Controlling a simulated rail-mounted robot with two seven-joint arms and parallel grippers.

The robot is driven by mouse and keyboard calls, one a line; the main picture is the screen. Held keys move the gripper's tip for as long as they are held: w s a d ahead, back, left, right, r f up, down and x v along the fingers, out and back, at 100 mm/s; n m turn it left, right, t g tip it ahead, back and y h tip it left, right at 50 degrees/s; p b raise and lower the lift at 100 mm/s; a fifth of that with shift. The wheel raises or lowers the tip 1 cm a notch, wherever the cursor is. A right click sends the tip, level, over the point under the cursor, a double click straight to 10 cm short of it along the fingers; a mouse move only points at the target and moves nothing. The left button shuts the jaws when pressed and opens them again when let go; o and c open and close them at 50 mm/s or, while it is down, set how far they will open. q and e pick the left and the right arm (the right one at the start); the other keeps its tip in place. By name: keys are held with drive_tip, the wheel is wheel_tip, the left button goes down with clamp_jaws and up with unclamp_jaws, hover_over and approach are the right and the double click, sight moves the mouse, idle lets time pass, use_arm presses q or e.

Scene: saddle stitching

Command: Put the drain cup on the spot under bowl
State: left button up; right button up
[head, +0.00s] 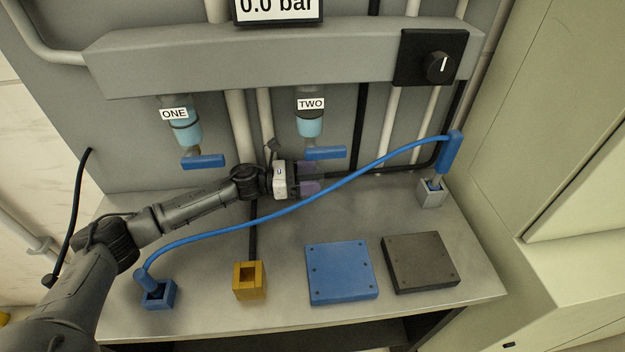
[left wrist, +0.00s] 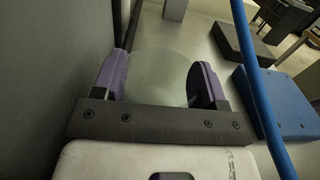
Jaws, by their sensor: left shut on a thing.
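My left gripper (head: 312,178) reaches in from the left and hangs below the bowl marked TWO (head: 310,123). Its purple fingers, also seen in the left wrist view (left wrist: 160,80), are shut on a pale, see-through round cup (left wrist: 158,72), the drain cup. In the head view the cup is hard to make out between the fingers. The bowl marked ONE (head: 186,128) is farther left. Both bowls hold light blue liquid and have a blue lever beneath. No marked spot can be told on the bench under bowl TWO. My right gripper is not in view.
A blue hose (head: 300,203) arcs across the bench, close by the gripper, from a blue holder (head: 160,297) to a grey holder (head: 432,196). A yellow block (head: 249,284), a blue plate (head: 340,270) and a dark plate (head: 420,262) stand at the front.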

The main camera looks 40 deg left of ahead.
use_arm(q)
drive_tip(key=shift+f, duration=0.8)
drive_tip(key=shift+f, duration=0.1)
drive_tip(key=shift+f+b, duration=0.15)
drive_tip(key=shift+b, duration=0.15)
drive_tip(key=o, duration=1)
drive_tip(key=shift+r+p, duration=0.3)
drive_tip(key=shift+v, duration=2)
